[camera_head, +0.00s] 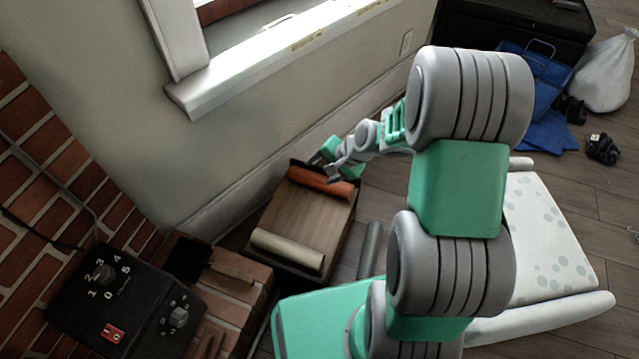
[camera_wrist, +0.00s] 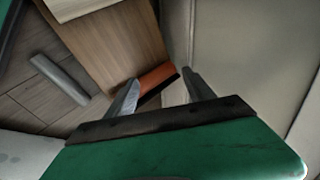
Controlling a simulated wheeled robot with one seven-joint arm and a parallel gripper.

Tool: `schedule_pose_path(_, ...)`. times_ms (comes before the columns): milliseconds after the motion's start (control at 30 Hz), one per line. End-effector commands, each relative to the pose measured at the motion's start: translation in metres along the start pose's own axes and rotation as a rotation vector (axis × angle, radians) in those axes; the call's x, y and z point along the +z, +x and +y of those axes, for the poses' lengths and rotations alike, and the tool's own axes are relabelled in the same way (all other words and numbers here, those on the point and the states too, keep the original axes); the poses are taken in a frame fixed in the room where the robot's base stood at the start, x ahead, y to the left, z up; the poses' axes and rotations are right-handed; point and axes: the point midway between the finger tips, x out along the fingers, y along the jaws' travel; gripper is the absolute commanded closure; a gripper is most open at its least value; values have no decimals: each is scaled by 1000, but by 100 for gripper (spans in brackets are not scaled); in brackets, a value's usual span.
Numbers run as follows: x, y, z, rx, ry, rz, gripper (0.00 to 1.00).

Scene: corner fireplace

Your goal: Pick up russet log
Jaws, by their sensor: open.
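The russet log (camera_head: 318,182) is an orange-red cylinder lying along the far edge of a low wooden box (camera_head: 300,217) by the wall. In the wrist view the log (camera_wrist: 157,78) shows between and just beyond my fingers, partly hidden by the left one. My gripper (camera_head: 331,162) is open and empty at the log's far side, close to its right half. In the wrist view my gripper (camera_wrist: 160,88) has its fingertips spread at about the log's end. I cannot tell whether a finger touches the log.
A pale cream log (camera_head: 287,248) lies on the near edge of the box. A grey cylinder (camera_head: 370,248) is on the floor to its right. The wall and windowsill (camera_head: 290,45) rise close behind. A brick hearth (camera_head: 235,285) and black control box (camera_head: 125,305) stand left.

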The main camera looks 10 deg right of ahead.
Motion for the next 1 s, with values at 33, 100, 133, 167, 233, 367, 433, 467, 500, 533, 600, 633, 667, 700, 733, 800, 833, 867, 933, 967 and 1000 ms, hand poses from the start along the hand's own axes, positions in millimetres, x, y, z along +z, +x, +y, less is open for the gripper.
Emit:
schedule_pose_path(33,-10,31,15,-57,135,-7,38)
schedule_pose_path(100,-24,64,28,-156,333,-5,38)
schedule_pose_path(133,-29,77,34,-199,421,-4,38)
schedule_pose_path(167,-35,90,42,-242,510,-3,38)
schedule_pose_path(233,-44,114,61,-337,712,-1,38)
schedule_pose_path(367,-55,141,91,-476,1005,4,38)
schedule_pose_path(433,-58,148,102,-524,1102,6,38)
schedule_pose_path(467,-60,150,104,-538,1128,8,38)
schedule_pose_path(500,-60,153,107,-549,1153,8,38)
schedule_pose_path(533,-61,156,107,-555,1162,9,38)
schedule_pose_path(600,-64,165,104,-559,1168,8,38)
schedule_pose_path(633,-65,169,102,-559,1167,7,38)
schedule_pose_path(667,-66,172,100,-559,1166,7,38)
schedule_pose_path(700,-68,177,98,-558,1165,7,38)
schedule_pose_path(733,-69,181,96,-558,1165,7,38)
schedule_pose_path(800,-72,191,90,-558,1162,7,38)
schedule_pose_path(833,-74,196,88,-558,1161,7,38)
schedule_pose_path(867,-75,202,85,-557,1161,7,38)
schedule_pose_path(933,-79,211,79,-556,1161,8,38)
schedule_pose_path(967,-80,215,77,-556,1163,7,38)
schedule_pose_path(1000,-81,217,75,-556,1163,7,38)
